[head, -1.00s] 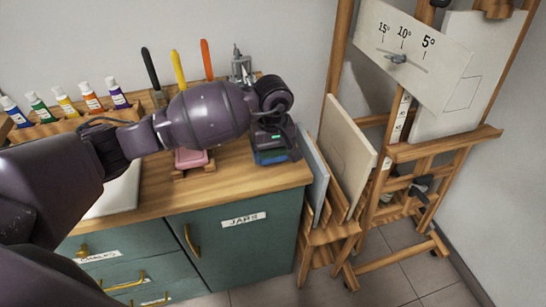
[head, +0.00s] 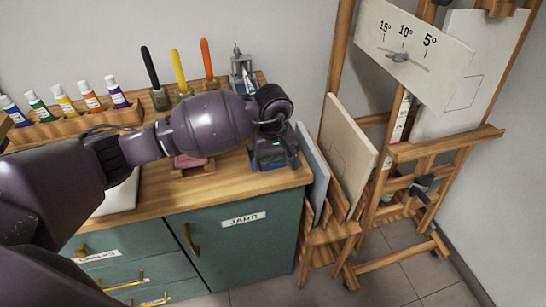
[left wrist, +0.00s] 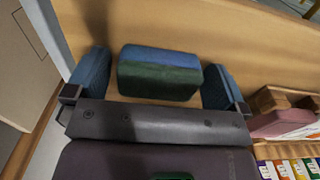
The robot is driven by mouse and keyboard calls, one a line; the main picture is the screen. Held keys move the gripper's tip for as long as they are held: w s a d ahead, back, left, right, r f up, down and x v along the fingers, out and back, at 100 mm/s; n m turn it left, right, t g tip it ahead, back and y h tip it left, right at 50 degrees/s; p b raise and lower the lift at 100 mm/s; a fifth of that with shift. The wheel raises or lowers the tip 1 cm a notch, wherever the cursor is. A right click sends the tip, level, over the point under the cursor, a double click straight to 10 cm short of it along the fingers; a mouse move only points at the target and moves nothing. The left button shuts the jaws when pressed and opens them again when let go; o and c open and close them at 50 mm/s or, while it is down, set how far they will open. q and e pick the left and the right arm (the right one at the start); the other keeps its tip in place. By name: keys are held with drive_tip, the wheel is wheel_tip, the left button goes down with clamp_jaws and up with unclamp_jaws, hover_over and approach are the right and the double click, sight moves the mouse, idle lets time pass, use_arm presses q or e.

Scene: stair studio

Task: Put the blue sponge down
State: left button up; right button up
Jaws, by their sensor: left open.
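The blue sponge (left wrist: 160,72), a block with a blue part and a dark green part, lies on the wooden counter in the left wrist view. My left gripper (left wrist: 158,85) is open around it, with one blue-padded finger on each side and visible gaps between the pads and the sponge. In the head view the left gripper (head: 274,162) points down at the counter's right end and mostly hides the sponge. My right gripper is not in view.
A pink block (head: 190,161) sits in a wooden holder left of the gripper. Paint tubes (head: 62,100) and upright tools (head: 180,75) stand behind. The counter's right edge is close, beside leaning panels (head: 346,155) and an easel (head: 445,150).

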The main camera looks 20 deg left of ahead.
sight(273, 157)
use_arm(q)
wheel_tip(273, 157, up, 12)
drive_tip(key=shift+r+p, duration=0.15)
drive_tip(key=shift+p, duration=0.25)
idle(0.5)
